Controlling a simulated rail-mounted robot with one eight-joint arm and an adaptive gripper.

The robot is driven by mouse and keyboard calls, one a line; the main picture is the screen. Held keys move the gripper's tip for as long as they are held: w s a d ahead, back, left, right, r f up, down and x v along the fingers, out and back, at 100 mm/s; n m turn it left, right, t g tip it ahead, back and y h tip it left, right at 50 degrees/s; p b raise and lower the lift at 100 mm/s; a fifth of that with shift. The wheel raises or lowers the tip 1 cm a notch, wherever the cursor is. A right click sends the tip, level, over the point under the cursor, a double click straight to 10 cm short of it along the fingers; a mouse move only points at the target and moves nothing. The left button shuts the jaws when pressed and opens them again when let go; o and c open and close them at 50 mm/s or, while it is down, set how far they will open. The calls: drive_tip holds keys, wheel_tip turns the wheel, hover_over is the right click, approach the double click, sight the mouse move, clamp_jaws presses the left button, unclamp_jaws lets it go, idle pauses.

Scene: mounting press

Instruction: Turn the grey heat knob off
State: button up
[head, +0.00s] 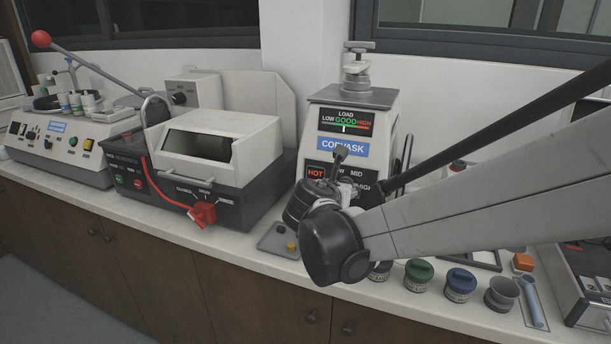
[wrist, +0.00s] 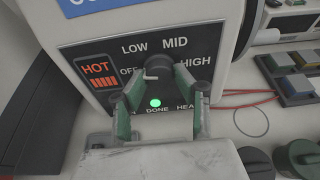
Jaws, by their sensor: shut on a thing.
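The grey heat knob (wrist: 158,66) sits on the dark front panel of the white mounting press (head: 322,128). In the wrist view it lies between the green-edged fingers of my gripper (wrist: 166,87), which is shut on it. OFF is to its left, LOW and MID above, HIGH to the right. The fingers hide much of the knob, and I cannot tell exactly where it points. The orange HOT sign (wrist: 98,77) is lit, and a green DONE light (wrist: 155,103) glows below. In the head view my gripper (head: 346,186) is at the panel and hides the knob.
A white-lidded machine (head: 215,140) with a red knob stands left of the press. Green (head: 419,270) and blue (head: 460,280) jars and a grey cup (head: 502,294) line the counter front at right. A thin red cord (wrist: 250,104) lies right of the press.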

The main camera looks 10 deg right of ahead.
drive_tip(key=shift+n, duration=0.7)
drive_tip(key=o, duration=1.1)
drive_tip(key=v, duration=1.2)
drive_tip(key=shift+w+a, duration=0.1)
drive_tip(key=shift+a, duration=0.05)
